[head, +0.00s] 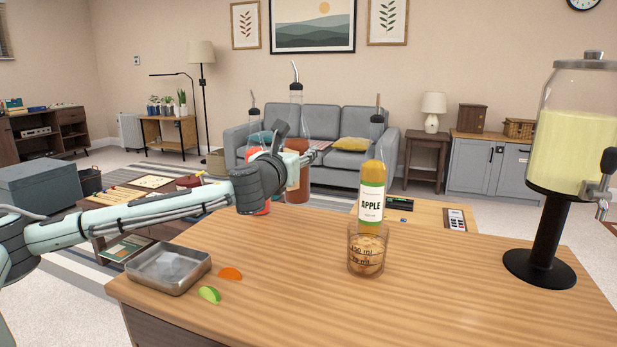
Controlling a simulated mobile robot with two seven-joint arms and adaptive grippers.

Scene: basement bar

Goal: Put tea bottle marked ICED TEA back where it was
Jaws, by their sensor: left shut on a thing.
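A clear bottle with brown liquid (297,180) and a metal pour spout is held upright by my left gripper (293,140), over the far side of the wooden counter (300,255). My left gripper is shut on it, and the wrist hides part of it. I cannot read a label on it, but the brown liquid fits tea. A bottle with red at its base (262,209) stands behind my left arm, mostly hidden. The yellow bottle marked APPLE (372,195) stands to the right. My right gripper is not in view.
A measuring glass (367,255) stands in front of the APPLE bottle. A metal tray (168,268), an orange slice (231,273) and a lime wedge (209,294) lie at the left. A drink dispenser (540,255) stands at the right. The middle of the counter is clear.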

